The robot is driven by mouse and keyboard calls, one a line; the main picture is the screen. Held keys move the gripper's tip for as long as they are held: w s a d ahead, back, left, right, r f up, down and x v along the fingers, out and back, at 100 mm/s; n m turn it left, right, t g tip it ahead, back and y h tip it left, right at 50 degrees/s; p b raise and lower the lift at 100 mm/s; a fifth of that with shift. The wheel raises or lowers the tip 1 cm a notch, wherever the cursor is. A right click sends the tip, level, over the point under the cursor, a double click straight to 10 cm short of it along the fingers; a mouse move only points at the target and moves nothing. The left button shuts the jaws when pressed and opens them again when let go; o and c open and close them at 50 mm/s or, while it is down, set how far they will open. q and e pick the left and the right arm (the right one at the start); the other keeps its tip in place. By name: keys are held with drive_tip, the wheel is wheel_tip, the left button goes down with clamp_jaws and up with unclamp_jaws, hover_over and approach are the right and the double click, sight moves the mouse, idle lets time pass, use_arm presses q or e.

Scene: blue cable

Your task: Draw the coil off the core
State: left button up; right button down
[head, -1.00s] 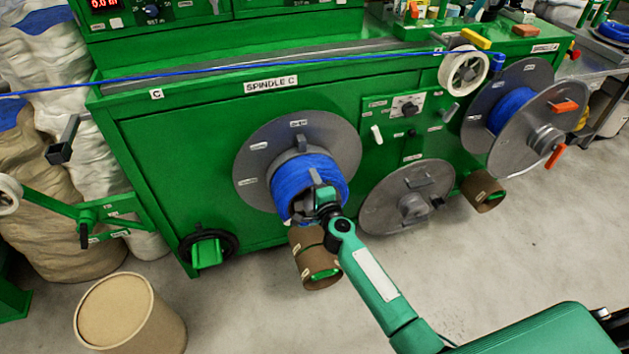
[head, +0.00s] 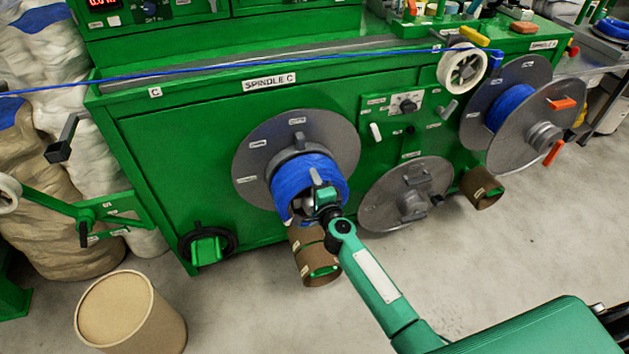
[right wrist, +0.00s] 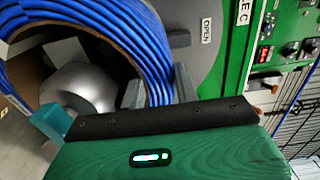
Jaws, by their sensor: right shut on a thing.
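The blue cable coil (head: 296,184) sits around the core at the front of the spindle C machine, before a round grey flange (head: 262,142). The right wrist view shows the coil (right wrist: 128,38) up close as a ring of several turns, with a rounded grey core part (right wrist: 85,88) inside it. My right gripper (head: 322,200) is at the coil's front, shut on the coil; its exact finger contact is partly hidden. My left gripper is not in view.
A round grey flange plate (head: 378,205) is on the machine's lower front, right of the coil. A cardboard tube (head: 305,243) is below the coil. A reel with blue cable (head: 510,108) stands further right. A cardboard drum (head: 130,315) stands at lower left.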

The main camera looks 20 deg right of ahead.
drive_tip(key=shift+s+r, duration=0.15)
drive_tip(key=shift+s, duration=0.2)
idle(0.6)
